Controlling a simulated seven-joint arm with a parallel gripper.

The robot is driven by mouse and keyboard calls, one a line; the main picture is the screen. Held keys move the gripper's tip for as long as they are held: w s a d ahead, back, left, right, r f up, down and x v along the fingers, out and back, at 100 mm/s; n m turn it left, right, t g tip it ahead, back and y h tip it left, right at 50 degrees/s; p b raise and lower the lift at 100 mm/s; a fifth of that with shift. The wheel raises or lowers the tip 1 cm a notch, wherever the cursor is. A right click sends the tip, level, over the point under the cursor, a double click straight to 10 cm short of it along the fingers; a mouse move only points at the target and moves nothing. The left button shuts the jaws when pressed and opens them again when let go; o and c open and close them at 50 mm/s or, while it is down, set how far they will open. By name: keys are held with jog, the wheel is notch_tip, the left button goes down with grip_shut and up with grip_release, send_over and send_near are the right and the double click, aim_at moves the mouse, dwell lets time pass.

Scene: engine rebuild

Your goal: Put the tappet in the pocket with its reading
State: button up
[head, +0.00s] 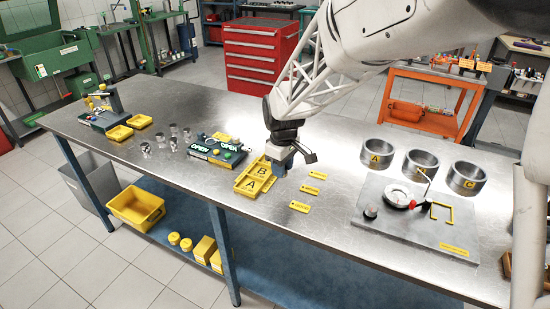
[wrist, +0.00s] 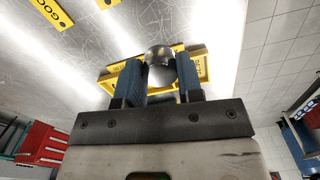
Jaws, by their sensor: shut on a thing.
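My gripper (head: 283,160) hangs low over the bench beside the yellow pocket tray (head: 240,189). In the wrist view, its blue fingers (wrist: 160,84) are shut on a round metal tappet (wrist: 159,55). A yellow tray (wrist: 110,82) shows just beyond the fingertips in that view. The held tappet is hidden there. I cannot tell whether the tappet touches the tray.
Yellow tags (head: 308,189) lie right of the tray. A gauge plate (head: 378,233) and metal rings lettered A (head: 376,153) to C (head: 467,179) occupy the right.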

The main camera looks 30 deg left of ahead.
jog(key=shift+w+a, duration=0.1)
jog(key=shift+w+a+f, duration=0.25)
jog(key=shift+w+a, duration=1.4)
jog(key=shift+w, duration=0.4)
jog(key=shift+w+a+f, duration=0.25)
jog(key=shift+w+a, duration=1.45)
jog(key=shift+w, duration=0.3)
jog(key=shift+w+a+f, duration=0.25)
jog(key=shift+w+a, duration=1.4)
jog(key=shift+w, duration=0.4)
jog(key=shift+f, duration=1.75)
jog(key=shift+f, duration=0.6)
jog(key=o, duration=1)
jog(key=shift+c, duration=0.2)
notch_tip(320, 180, up, 13)
